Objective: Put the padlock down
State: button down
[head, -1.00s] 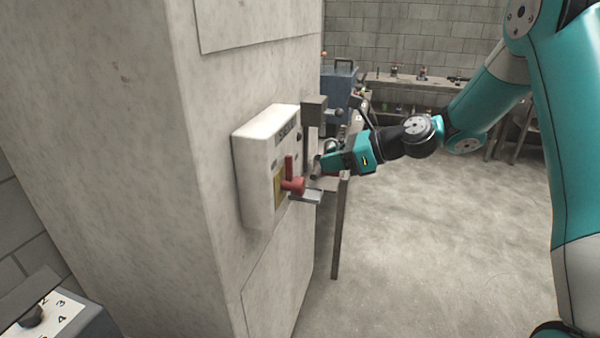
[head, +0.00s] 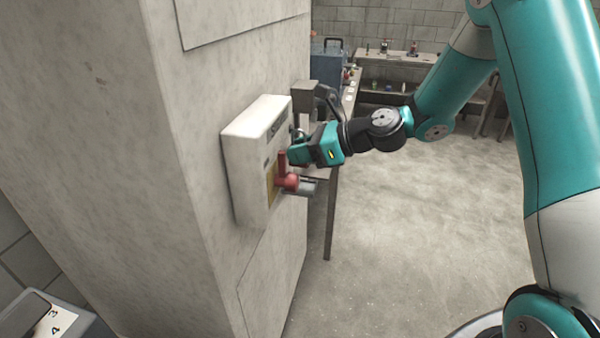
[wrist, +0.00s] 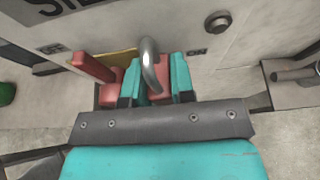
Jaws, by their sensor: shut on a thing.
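My gripper (head: 292,155) is in front of the white switch box (head: 240,165), close above the red lever (head: 283,163). In the wrist view, the two teal fingers (wrist: 156,80) are shut on a padlock with a red body (wrist: 159,92) and a silver shackle (wrist: 149,60). The shackle stands up between the fingers, towards the box face. The red lever (wrist: 92,66) is left of the fingers. I cannot tell whether the shackle touches the box.
A grey bracket (head: 305,94) is on the wall beyond the box; a bracket with a peg (wrist: 295,74) shows at right in the wrist view. A grey piece (head: 300,188) juts out below the lever. A bench (head: 345,100) stands behind. The floor at right is clear.

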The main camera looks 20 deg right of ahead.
jog(key=shift+f, duration=2.9)
jog(key=shift+f, duration=0.15)
jog(key=c, duration=1)
grip_release()
jog(key=shift+o, duration=0.2)
